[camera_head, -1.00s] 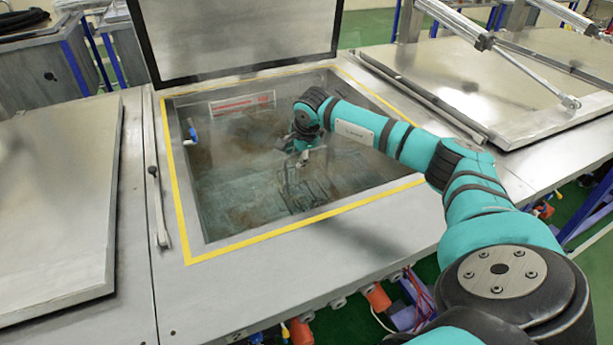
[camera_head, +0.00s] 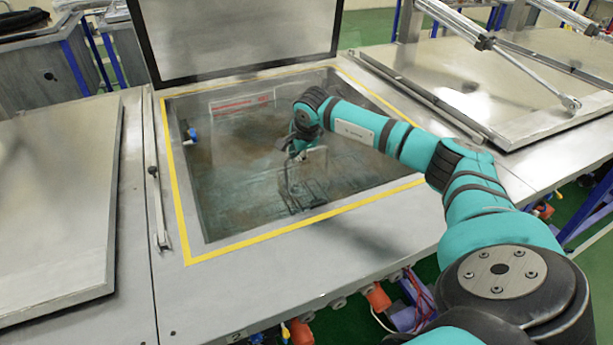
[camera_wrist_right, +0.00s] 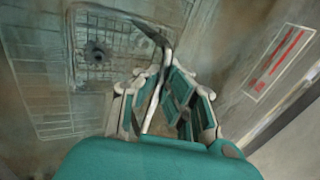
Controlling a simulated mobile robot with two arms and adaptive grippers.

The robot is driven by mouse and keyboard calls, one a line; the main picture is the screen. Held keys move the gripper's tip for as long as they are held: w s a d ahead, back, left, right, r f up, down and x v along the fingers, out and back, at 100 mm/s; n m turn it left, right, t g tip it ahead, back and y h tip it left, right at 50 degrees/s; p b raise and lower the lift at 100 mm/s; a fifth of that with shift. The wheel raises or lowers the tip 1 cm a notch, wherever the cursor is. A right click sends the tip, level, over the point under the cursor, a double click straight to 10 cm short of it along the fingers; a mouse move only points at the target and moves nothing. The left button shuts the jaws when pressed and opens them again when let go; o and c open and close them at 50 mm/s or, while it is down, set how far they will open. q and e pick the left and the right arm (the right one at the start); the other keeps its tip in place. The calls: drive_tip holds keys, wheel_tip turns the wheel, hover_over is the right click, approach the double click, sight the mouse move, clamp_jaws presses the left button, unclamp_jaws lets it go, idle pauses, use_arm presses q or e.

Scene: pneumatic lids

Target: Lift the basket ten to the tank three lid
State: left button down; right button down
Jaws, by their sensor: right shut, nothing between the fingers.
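The tank (camera_head: 225,240) stands open, with a yellow border around its opening. Its lid (camera_head: 240,35) is raised at the back. A wire basket (camera_head: 315,190) lies low in the murky tank, and its mesh shows in the wrist view (camera_wrist_right: 45,100). A thin bent handle rod (camera_wrist_right: 165,55) rises by my right fingers. My right gripper (camera_head: 300,155) is inside the tank, above the basket. It is shut with nothing held; its fingers (camera_wrist_right: 163,95) are beside the rod, and I cannot tell whether they touch it. My left gripper is out of view.
Flat closed lids lie on the left (camera_head: 60,190) and right (camera_head: 500,80). A pneumatic cylinder (camera_head: 525,68) stands over the right lid. A red-and-white label (camera_head: 240,103) is on the tank's back wall.

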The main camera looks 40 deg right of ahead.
drive_tip(key=shift+r, duration=0.25)
drive_tip(key=shift+r+p, duration=0.95)
drive_tip(key=shift+r, duration=0.4)
wheel_tip(320, 180, up, 2)
drive_tip(key=shift+p, duration=0.7)
wheel_tip(320, 180, up, 20)
drive_tip(key=p, duration=1.3)
drive_tip(key=shift+f, duration=0.1)
idle(2.8)
